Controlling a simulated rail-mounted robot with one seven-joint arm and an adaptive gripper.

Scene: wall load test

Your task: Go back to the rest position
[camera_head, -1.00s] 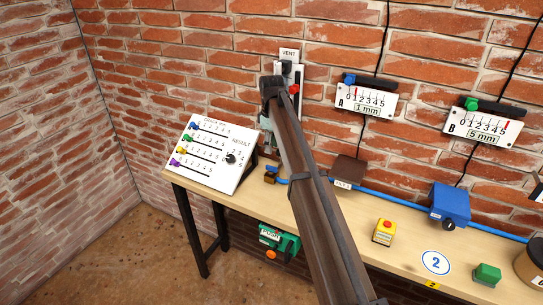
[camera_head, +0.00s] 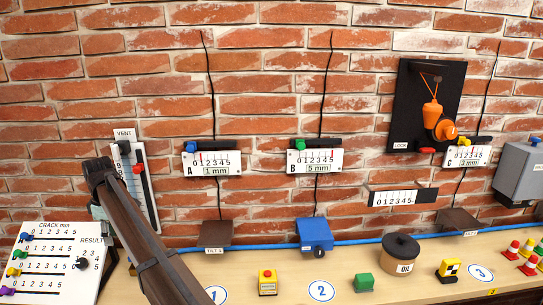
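My brown arm rises from the bottom edge toward the upper left in the head view, in front of the bench and wall. Its upper end stands just left of the vent panel (camera_head: 150,205), which has a red slider knob (camera_head: 138,168). A short grey part of my arm hangs below that end. My gripper's fingers do not show; they are out of sight behind or below the arm. I cannot see whether it holds anything.
The crack panel (camera_head: 55,262) stands at the bench's left end. Gauges A (camera_head: 212,163) and B (camera_head: 315,161) hang on the brick wall. A blue box (camera_head: 314,234), yellow button box (camera_head: 267,281), green block (camera_head: 364,283) and oil pot (camera_head: 401,254) stand along the bench.

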